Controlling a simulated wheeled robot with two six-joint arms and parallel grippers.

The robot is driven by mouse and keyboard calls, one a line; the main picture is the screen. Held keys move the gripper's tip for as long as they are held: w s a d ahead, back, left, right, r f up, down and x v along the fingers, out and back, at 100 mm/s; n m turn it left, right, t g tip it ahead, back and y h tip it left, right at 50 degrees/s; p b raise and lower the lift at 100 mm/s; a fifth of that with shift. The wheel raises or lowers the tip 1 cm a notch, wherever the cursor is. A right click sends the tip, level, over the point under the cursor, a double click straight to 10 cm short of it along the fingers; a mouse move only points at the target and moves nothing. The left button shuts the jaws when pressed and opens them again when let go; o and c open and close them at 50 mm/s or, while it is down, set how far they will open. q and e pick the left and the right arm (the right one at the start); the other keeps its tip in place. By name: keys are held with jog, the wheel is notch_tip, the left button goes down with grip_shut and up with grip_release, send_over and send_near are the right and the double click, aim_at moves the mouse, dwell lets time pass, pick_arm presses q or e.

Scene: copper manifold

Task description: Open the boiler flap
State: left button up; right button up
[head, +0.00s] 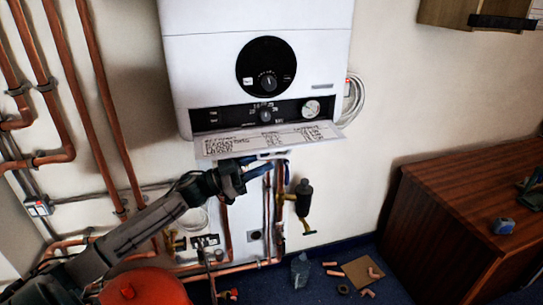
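The white boiler (205,60) hangs on the wall at the top centre of the head view. Its flap (268,139) is hinged down along the lower edge and tilts outward, with its printed face showing. The dark control strip with a knob and a round gauge (312,108) is uncovered above it. My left gripper (266,161) is just below the flap, with its fingers apart and nothing seen between them. I cannot tell whether a finger touches the flap's underside. My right gripper is not in view.
Copper pipes (97,100) run down the wall at left, and more pipes and a valve (304,198) hang below the boiler. A wooden cabinet (450,220) stands at right. Pipe fittings and a small board (362,272) lie on the blue floor. A red rounded object (145,288) is at the bottom left.

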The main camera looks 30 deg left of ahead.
aim_at(272, 158)
pick_arm(q)
jog(key=shift+p+x, duration=0.45)
jog(key=shift+x, duration=1.1)
grip_shut()
